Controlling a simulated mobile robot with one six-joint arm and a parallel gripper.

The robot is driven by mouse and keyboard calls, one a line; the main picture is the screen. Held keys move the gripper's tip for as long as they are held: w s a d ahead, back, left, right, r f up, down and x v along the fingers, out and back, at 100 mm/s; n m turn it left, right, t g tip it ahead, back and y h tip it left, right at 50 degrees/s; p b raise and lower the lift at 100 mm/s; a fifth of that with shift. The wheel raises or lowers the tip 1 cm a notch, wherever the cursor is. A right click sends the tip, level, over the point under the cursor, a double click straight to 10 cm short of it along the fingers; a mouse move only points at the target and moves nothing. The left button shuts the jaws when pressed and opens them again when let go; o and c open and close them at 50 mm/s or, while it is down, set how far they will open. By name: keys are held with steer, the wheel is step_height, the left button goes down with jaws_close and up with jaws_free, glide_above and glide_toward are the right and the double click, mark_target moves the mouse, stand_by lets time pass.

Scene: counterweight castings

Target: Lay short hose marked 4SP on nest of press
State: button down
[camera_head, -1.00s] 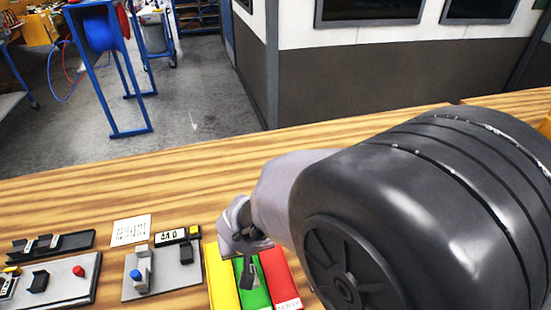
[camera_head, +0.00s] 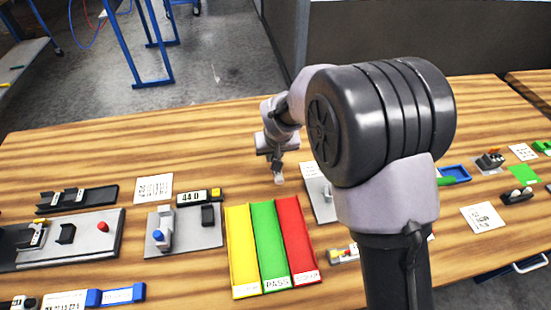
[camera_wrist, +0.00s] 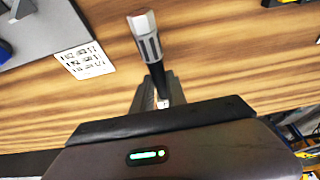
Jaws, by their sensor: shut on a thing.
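My gripper (camera_head: 278,168) is over the wooden bench, beyond the green and red strips. In the wrist view my gripper (camera_wrist: 159,103) is shut on a short black hose (camera_wrist: 157,76) with a silver ribbed end fitting (camera_wrist: 147,38). The hose sticks out past the fingers, above the bench top. I cannot read a 4SP mark on it. A grey base with a red button and black blocks (camera_head: 85,245) lies at the left; I cannot tell whether it is the press. Another grey plate (camera_head: 316,187) is partly hidden behind my arm.
Yellow (camera_head: 242,250), green (camera_head: 270,245) and red (camera_head: 297,240) trays lie at front centre. Small fixtures and cards are at right. The back left of the bench is clear.

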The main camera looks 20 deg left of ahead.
steer(key=shift+d+b+x, duration=0.15)
steer(key=shift+b+x, duration=0.25)
steer(key=shift+x, duration=0.5)
steer(key=shift+d+b+x, duration=0.15)
steer(key=shift+b+x, duration=0.2)
steer(key=shift+x, duration=0.6)
steer(key=shift+s+f, duration=0.1)
steer(key=shift+s, duration=0.05)
steer(key=shift+f, duration=0.2)
steer(key=c, duration=1.3)
jaws_free()
